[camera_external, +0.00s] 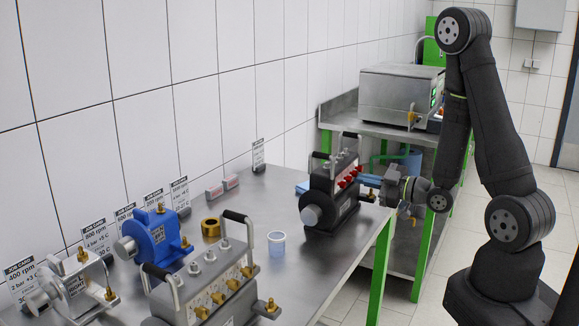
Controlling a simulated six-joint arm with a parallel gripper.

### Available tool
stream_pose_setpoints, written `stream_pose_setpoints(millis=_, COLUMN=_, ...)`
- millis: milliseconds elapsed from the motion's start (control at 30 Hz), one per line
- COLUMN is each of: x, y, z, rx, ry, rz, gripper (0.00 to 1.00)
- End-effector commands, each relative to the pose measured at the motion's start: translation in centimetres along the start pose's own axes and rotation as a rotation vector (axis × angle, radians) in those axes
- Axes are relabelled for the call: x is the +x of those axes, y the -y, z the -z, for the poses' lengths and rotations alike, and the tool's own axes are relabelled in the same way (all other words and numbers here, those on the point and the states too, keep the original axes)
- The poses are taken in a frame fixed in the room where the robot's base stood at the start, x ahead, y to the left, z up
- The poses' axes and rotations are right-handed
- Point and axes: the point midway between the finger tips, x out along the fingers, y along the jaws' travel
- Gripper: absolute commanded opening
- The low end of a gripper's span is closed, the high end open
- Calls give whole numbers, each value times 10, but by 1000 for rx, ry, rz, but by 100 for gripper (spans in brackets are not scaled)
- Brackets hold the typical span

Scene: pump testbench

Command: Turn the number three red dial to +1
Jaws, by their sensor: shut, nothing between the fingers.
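A dark box with a carry handle (330,195) stands on the far part of the steel bench. A row of several small red dials (349,178) runs along its right face. They are too small for me to read their numbers or settings, so I cannot tell which is number three. My gripper (372,181) is at the right side of this box, level with the dials and pointing left at them. It is shut and holds nothing. I cannot tell whether its tips touch a dial.
A second handled box (215,285) with brass knobs stands at the front. A blue pump (157,236), a silver pump (78,288), a brass ring (211,228) and a clear cup (277,243) share the bench. Job cards line the wall. A grey machine (398,93) stands behind.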

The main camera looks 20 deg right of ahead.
Motion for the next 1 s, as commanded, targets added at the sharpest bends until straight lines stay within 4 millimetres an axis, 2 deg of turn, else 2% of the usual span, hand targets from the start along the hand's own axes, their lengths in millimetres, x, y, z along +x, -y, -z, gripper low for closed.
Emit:
stream_pose_setpoints(millis=533, x=-2, y=2, z=-8, rx=1, ry=0, rz=0, gripper=0)
stream_pose_setpoints(millis=1000, x=-54, y=1, z=-9, rx=0, ry=2, rz=-1, gripper=0)
